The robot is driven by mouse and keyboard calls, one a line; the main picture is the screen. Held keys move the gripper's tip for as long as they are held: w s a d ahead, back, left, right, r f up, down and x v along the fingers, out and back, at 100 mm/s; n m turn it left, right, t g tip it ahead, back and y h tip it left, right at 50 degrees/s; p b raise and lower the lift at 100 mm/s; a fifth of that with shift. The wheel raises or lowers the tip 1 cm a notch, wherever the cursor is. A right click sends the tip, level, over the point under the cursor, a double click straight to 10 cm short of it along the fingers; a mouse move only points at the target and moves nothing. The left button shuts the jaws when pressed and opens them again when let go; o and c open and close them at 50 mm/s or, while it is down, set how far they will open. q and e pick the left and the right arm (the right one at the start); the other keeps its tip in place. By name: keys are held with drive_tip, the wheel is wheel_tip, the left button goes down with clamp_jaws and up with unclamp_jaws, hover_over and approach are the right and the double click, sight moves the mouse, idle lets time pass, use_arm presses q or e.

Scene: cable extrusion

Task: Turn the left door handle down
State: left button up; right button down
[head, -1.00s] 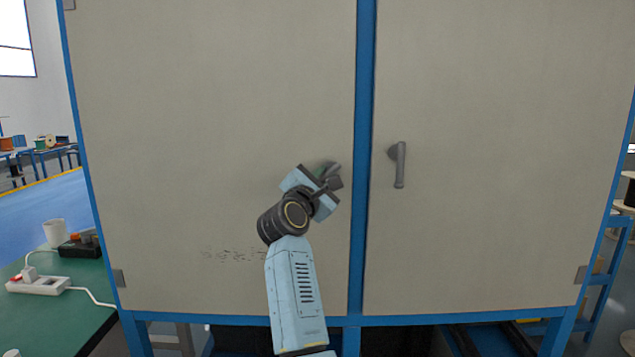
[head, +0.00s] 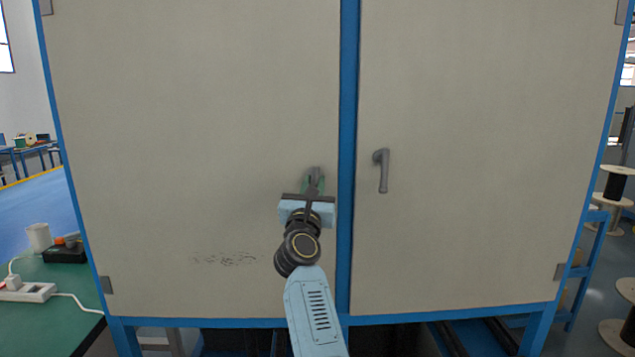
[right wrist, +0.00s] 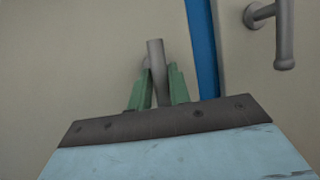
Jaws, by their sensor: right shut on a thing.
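The left door handle (head: 316,172) is a grey bar on the left door, close to the blue centre post. My right gripper (head: 312,187) reaches it from below and is shut on it. In the right wrist view the handle (right wrist: 155,58) stands roughly upright between the two green fingers (right wrist: 158,88) of my right gripper; its upper end shows above them. Its lower part is hidden by the fingers and gripper body. My left gripper is not in view.
The right door handle (head: 382,170) hangs straight down on the right door. The blue centre post (head: 347,200) runs between the doors. A green table (head: 70,290) with a white cup (head: 38,237) and a power strip (head: 25,292) stands at the lower left.

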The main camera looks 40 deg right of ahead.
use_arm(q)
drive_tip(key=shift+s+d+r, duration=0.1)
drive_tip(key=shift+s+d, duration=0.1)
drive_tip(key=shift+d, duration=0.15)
use_arm(e)
drive_tip(key=shift+d+n, duration=0.1)
drive_tip(key=shift+n, duration=0.2)
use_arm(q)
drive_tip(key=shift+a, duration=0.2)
use_arm(e)
drive_tip(key=c, duration=1.3)
unclamp_jaws()
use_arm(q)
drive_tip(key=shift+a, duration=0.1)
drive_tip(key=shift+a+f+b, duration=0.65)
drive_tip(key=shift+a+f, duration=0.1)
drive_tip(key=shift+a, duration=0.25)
use_arm(e)
drive_tip(key=v, duration=1.3)
drive_tip(key=shift+s+f, duration=0.1)
drive_tip(key=shift+s, duration=0.1)
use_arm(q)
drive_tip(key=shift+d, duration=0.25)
